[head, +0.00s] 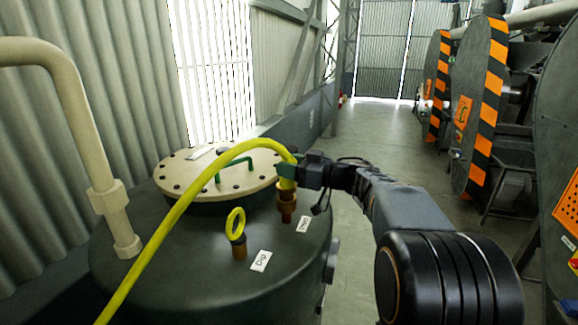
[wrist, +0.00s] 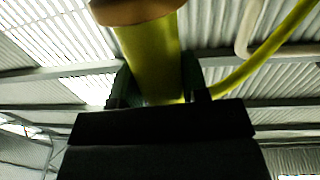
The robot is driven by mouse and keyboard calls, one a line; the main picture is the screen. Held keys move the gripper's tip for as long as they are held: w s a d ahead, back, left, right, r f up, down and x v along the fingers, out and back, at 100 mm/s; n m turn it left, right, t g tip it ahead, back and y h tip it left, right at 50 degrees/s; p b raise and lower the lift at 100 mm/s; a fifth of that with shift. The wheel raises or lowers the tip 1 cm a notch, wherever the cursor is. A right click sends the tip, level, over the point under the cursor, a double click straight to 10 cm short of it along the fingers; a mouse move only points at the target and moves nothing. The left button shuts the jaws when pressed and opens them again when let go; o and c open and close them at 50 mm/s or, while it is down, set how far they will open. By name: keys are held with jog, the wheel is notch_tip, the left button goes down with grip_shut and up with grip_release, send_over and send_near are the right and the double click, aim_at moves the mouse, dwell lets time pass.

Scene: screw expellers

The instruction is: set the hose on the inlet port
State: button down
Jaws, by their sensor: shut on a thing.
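The yellow hose (head: 165,228) arcs up from the lower left and bends down to its brass end coupling (head: 287,197). My gripper (head: 286,172) is shut on the hose just above this coupling. The wrist view shows the yellow hose (wrist: 150,55) between my dark fingers (wrist: 158,90), with the coupling (wrist: 135,10) at the top edge. The brass inlet port (head: 287,217) stands on the tank top beside a label reading "Inlet" (head: 303,224). The coupling is upright and lined up over the port in the head view. I cannot tell whether it is seated or just above.
The dark tank (head: 190,285) carries a bolted cream lid (head: 200,186) with a green handle (head: 233,165). A yellow-ringed dip fitting (head: 238,240) stands left of the port, near its "Dip" label (head: 261,261). A beige pipe (head: 85,130) rises at left. Striped machine guards (head: 487,95) stand right.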

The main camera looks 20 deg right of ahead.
aim_at(286, 187)
jog(key=shift+w+f+p, duration=0.1)
jog(key=shift+f+p, duration=0.2)
jog(key=shift+p, duration=0.15)
jog(key=shift+w+r+p, duration=0.1)
jog(key=shift+r+p, duration=0.4)
jog(key=shift+r, duration=0.15)
jog(key=shift+r, duration=0.1)
jog(key=shift+s+d, duration=0.1)
jog(key=shift+s, duration=0.1)
dwell(0.4)
jog(key=shift+f+b, duration=0.3)
jog(key=shift+f, duration=0.55)
dwell(1.4)
jog(key=shift+r+p, duration=0.35)
jog(key=shift+r, duration=0.1)
jog(key=shift+f+b, duration=0.65)
jog(key=shift+f, duration=0.55)
dwell(1.0)
